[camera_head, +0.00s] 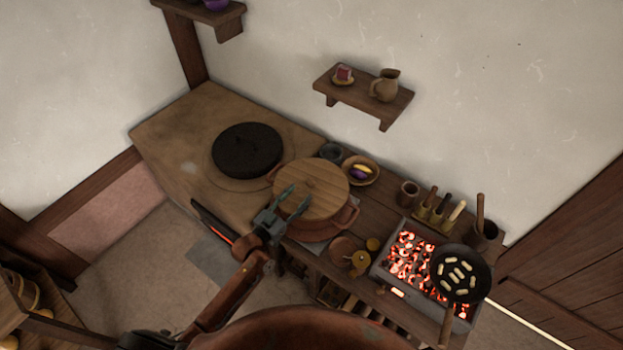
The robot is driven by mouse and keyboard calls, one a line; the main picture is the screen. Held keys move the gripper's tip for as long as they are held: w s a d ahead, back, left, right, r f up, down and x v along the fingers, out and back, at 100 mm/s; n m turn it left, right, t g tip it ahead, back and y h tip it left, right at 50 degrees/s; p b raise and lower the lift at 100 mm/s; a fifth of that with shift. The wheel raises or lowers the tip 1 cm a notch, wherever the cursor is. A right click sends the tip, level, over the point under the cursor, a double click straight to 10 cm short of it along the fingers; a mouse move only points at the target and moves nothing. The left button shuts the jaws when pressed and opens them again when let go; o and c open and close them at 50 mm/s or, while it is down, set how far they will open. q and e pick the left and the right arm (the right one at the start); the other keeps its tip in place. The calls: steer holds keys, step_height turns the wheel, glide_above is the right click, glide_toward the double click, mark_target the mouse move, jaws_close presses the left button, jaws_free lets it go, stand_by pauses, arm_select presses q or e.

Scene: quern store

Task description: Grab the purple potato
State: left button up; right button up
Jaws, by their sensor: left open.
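A small purple item (358,174), which looks like the purple potato, lies beside a yellow one (363,168) in a small wooden bowl (375,179) at the back of the counter. My left gripper (295,199) is open and empty, with its teal fingertips in front of the wooden lid of a large pot. The bowl is beyond the gripper, up and to the right in the picture. I cannot tell how high the fingers are above the lid. My right gripper is not in view.
The lidded pot (322,182) stands between my left gripper and the bowl, with a small dark cup (331,152) behind it. Glowing coals (408,262) and a frying pan (461,274) are at right. A wall shelf (362,98) hangs above. A dark round stone (247,150) is at left.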

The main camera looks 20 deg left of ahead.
mark_target(308, 184)
arm_select(q)
steer(key=x, duration=0.4)
steer(key=shift+w+r, duration=0.15)
steer(key=shift+r, duration=0.1)
steer(key=x, duration=0.3)
steer(key=shift+w+d, duration=0.15)
steer(key=shift+w, duration=0.15)
steer(key=c, duration=1.2)
steer(key=shift+r, duration=0.1)
jaws_close()
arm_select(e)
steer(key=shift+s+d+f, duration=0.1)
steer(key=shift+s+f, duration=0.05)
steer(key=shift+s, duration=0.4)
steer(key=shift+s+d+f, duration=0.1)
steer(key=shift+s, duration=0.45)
